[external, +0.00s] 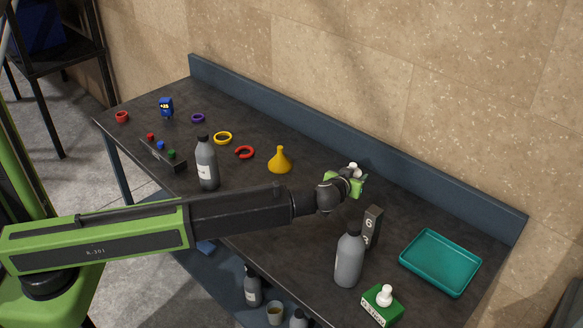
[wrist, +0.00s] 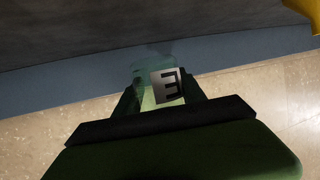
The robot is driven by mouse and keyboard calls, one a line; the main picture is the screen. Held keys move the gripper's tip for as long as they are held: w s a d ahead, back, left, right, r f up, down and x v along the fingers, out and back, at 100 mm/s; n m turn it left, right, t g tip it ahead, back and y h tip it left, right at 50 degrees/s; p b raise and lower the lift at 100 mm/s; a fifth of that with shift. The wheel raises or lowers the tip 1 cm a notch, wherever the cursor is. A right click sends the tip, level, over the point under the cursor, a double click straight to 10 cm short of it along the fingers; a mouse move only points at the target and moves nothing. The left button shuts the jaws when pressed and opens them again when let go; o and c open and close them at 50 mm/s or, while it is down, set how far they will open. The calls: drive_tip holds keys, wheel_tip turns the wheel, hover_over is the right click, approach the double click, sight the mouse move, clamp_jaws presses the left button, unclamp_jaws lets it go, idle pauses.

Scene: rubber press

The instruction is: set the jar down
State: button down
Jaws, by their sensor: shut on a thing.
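My gripper (external: 347,183) is at the end of my outstretched arm, over the back part of the dark workbench (external: 300,200), near its raised blue-grey back edge. It is shut on the jar. In the wrist view the jar (wrist: 168,86) shows between the fingers as a small greenish see-through shape with a pale face marked with a dark "E". In the external view the jar is mostly hidden by my gripper. I cannot tell whether its base touches the bench.
A yellow funnel (external: 280,161) stands left of my gripper. A dark numbered block (external: 372,228), a grey bottle (external: 348,260) and a green box with a white knob (external: 382,304) stand to the right and front. A teal tray (external: 440,262) lies at the right end.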

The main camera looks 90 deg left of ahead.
sight(351, 203)
wheel_tip(351, 203, down, 8)
drive_tip(key=b, duration=0.7)
drive_tip(key=shift+f, duration=0.25)
drive_tip(key=shift+r, duration=0.2)
drive_tip(key=shift+f, duration=0.15)
drive_tip(key=c, duration=0.7)
unclamp_jaws()
